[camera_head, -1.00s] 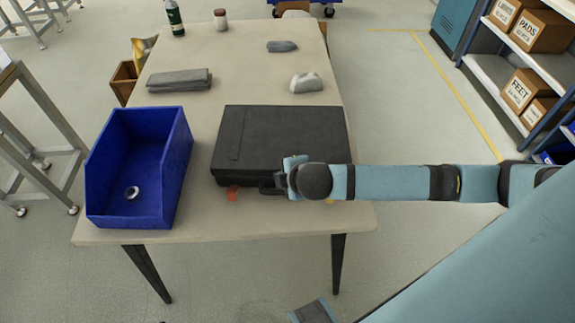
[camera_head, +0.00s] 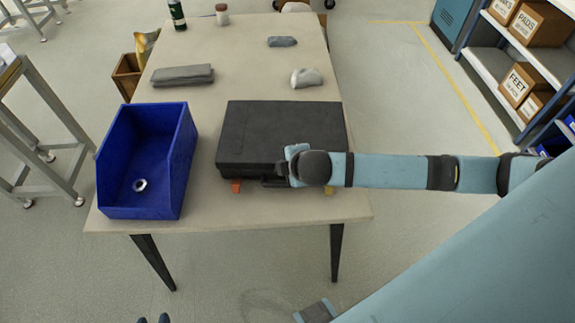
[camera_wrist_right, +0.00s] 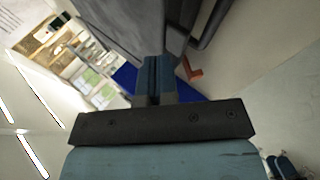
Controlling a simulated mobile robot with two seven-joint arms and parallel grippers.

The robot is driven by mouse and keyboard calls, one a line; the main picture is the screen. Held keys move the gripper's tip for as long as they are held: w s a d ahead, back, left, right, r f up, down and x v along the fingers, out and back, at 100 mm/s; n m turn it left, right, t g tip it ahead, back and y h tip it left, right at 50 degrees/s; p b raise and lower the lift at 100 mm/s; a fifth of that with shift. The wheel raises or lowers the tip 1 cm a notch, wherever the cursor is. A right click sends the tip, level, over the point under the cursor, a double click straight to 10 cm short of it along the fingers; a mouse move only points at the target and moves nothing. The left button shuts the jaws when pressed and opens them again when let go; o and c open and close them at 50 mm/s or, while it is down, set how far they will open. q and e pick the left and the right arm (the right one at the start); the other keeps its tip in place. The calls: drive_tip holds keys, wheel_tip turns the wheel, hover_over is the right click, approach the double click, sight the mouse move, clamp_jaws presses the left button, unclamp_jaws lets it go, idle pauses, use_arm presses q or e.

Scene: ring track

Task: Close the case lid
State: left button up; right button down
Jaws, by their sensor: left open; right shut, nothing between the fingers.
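The dark case (camera_head: 270,130) lies on the table, and its lid looks down flat over the base. Whether the lid is fully seated I cannot tell.
A blue bin (camera_head: 112,198) with a metal nut (camera_head: 140,185) in it stands left of the case. Folded grey cloth (camera_head: 181,75) and two small grey things (camera_head: 307,77) lie behind on the table (camera_head: 235,75). A bottle (camera_head: 177,14) and jar (camera_head: 222,14) are farther back.

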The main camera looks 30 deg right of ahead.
drive_tip(key=s+f+v, duration=0.1)
drive_tip(key=v, duration=1)
drive_tip(key=s+a+f+m+y+p, duration=0.25)
drive_tip(key=a+f+m+y, duration=0.2)
drive_tip(key=a, duration=0.45)
use_arm(q)
wheel_tip(320, 180, up, 7)
drive_tip(key=p, duration=0.3)
drive_tip(key=shift+s+a, duration=0.3)
drive_tip(key=shift+a, duration=0.15)
use_arm(e)
drive_tip(key=s+d+f+m+t+h, duration=0.1)
drive_tip(key=s+d+f+m+t, duration=0.1)
drive_tip(key=s+f+m, duration=0.3)
drive_tip(key=s+d+m, duration=0.1)
drive_tip(key=s+m, duration=0.1)
drive_tip(key=m, duration=0.1)
drive_tip(key=shift+d+f, duration=0.15)
drive_tip(key=shift+f, duration=0.2)
use_arm(q)
drive_tip(key=shift+r, duration=0.1)
